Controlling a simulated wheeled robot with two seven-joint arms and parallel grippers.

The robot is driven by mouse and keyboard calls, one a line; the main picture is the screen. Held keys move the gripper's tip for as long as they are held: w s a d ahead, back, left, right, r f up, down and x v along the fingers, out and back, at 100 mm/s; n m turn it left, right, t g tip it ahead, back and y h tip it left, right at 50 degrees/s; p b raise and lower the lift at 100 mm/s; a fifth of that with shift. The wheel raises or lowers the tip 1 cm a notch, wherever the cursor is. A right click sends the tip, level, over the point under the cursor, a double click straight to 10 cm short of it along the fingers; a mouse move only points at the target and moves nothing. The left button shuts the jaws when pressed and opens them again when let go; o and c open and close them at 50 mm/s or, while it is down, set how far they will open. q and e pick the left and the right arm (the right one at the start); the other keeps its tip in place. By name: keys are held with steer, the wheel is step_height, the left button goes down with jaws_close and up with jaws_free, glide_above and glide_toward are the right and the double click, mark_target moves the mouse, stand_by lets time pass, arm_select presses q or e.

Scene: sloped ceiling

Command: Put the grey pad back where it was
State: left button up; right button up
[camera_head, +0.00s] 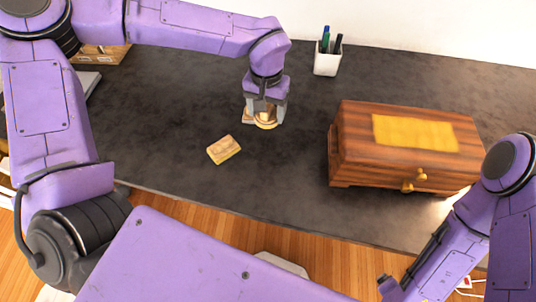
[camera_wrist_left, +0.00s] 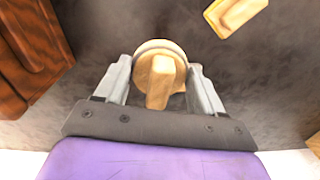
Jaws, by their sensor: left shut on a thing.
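My left gripper (camera_head: 265,114) points down at the dark table and is shut on a tan, round-topped wooden thing (camera_wrist_left: 160,68). In the left wrist view its two fingers (camera_wrist_left: 161,88) stand on either side of that thing, which has a disc and a narrower block-like part. In the head view the held thing (camera_head: 266,124) shows low between the fingers, at or close to the tabletop. A corner of something tan shows beside it. I cannot make out a pad that is clearly grey. My right arm is at the lower right; its gripper is not seen.
A small yellow-tan block (camera_head: 224,150) lies in front of the left gripper. A striped wooden chest (camera_head: 350,160) with a yellow top panel and brass knobs stands to the right. A white pen cup (camera_head: 326,65) is behind. A grey flat thing (camera_head: 90,82) is partly hidden at left.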

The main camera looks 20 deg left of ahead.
arm_select(q)
steer(key=s+d+r+n+p, duration=0.1)
steer(key=s+d+r+n, duration=0.15)
steer(key=s+d, duration=0.6)
steer(key=s+d+r+n+p, duration=0.15)
steer(key=s+d+n, duration=0.3)
steer(key=s, duration=0.65)
steer(key=p, duration=0.3)
glide_above(278, 169)
steer(key=f, duration=1)
steer(key=shift+s+d, duration=0.25)
steer(key=shift+s, duration=0.15)
steer(key=shift+w+a+f, duration=0.1)
steer(key=shift+w+f, duration=0.1)
steer(key=shift+f, duration=0.05)
steer(key=shift+w+a+f, duration=0.1)
steer(key=shift+w+f, duration=0.1)
steer(key=shift+f, duration=1.6)
steer(key=o, duration=1)
steer(key=shift+f, duration=0.1)
